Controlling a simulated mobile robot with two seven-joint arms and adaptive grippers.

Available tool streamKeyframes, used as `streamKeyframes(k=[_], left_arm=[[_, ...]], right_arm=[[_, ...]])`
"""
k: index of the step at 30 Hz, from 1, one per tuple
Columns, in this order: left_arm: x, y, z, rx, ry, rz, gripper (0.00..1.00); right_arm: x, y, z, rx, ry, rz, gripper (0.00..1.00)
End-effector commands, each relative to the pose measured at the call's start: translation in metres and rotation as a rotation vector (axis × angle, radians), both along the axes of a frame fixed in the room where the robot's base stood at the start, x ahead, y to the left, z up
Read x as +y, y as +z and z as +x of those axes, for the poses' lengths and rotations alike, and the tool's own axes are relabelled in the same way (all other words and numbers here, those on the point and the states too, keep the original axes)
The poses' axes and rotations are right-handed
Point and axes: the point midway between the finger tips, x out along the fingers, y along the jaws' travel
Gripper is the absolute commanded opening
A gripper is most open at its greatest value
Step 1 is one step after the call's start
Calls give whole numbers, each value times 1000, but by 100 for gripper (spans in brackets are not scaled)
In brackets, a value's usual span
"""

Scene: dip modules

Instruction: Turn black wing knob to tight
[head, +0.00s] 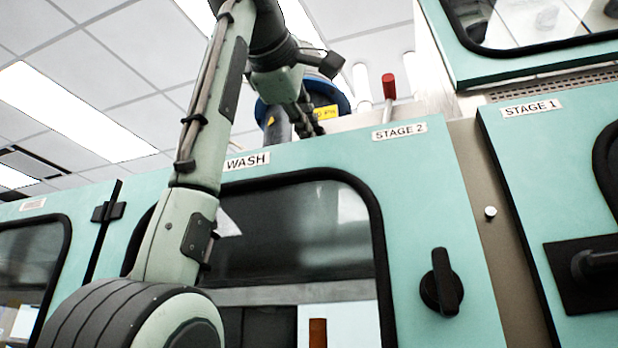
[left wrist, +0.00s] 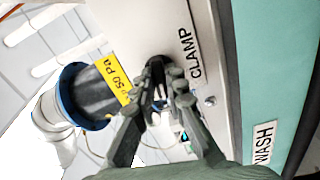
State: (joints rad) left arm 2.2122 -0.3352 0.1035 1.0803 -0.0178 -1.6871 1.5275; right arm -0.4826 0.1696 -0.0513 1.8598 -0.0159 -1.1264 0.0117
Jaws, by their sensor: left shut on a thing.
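The black wing knob (left wrist: 156,66) shows in the left wrist view, on a pale panel beside the label CLAMP (left wrist: 190,53). My left gripper (left wrist: 160,92) is around it, a finger on each side, shut on its wing. The fingers hide part of the knob. In the head view my left gripper (head: 309,122) is high up, above the WASH door, and the knob cannot be made out there. No mark for tight can be read. My right gripper is in neither view.
A blue-rimmed duct (left wrist: 75,95) with a yellow 50 Pa label (left wrist: 113,79) stands beside the gripper. Below are teal doors, with a black handle (head: 441,284) on STAGE 2. A red-topped lever (head: 388,87) stands behind.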

Motion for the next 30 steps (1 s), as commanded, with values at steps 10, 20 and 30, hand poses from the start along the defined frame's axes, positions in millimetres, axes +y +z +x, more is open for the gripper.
streamKeyframes(k=[10, 20, 30], left_arm=[[1, 1, -1, 43, 2, -139, 0], [1, 0, 0, 52, 2, -165, 0], [1, 0, 0, 53, 1, -164, 24]], right_arm=[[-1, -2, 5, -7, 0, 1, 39], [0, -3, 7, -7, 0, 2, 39], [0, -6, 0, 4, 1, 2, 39]])
